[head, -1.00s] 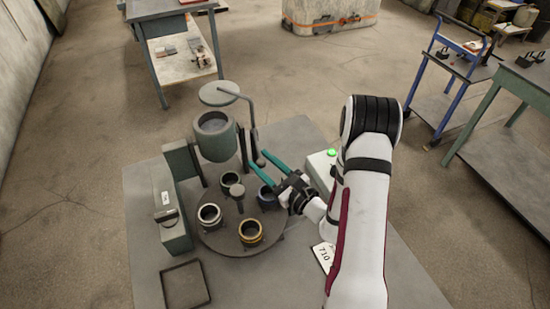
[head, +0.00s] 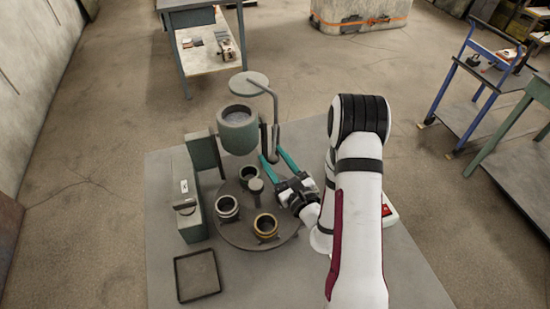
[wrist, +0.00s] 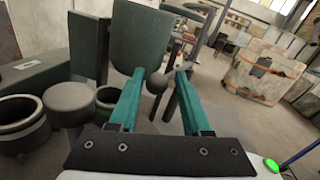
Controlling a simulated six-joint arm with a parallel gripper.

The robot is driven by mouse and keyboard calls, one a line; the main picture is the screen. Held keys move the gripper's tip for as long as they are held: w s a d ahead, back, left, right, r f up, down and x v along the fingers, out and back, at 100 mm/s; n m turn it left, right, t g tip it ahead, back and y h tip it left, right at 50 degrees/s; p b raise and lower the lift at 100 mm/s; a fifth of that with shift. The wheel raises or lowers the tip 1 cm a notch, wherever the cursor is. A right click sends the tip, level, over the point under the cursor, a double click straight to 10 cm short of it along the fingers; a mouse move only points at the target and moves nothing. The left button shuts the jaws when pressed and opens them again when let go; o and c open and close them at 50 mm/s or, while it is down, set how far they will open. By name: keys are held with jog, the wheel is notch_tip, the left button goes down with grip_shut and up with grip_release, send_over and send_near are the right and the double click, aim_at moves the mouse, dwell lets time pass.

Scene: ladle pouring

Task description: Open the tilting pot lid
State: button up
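The grey-green pot (head: 238,138) stands at the back of the turntable; it also shows in the wrist view (wrist: 140,35). Its round lid (head: 249,84) sits above the pot mouth with a visible gap, on a bent rod (head: 276,115) at the right. A dark ball knob (wrist: 157,83) shows in the wrist view in front of the pot. My gripper (head: 272,154) has two teal fingers spread apart, right of the pot near the rod's lower end. In the wrist view the knob appears between the open fingers; I see no contact.
The round turntable (head: 235,232) holds several small cups, including a yellow-rimmed one (head: 266,225). A grey-green box (head: 187,195) stands left and an empty dark tray (head: 197,275) lies at front left. A green light (wrist: 271,164) shows at lower right in the wrist view.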

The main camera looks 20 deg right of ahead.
jog(key=shift+o, duration=1.1)
jog(key=shift+a, duration=0.4)
jog(key=s, duration=0.2)
jog(key=s+d, duration=0.1)
jog(key=s, duration=0.4)
jog(key=shift+s+d, duration=0.1)
jog(key=shift+d, duration=0.2)
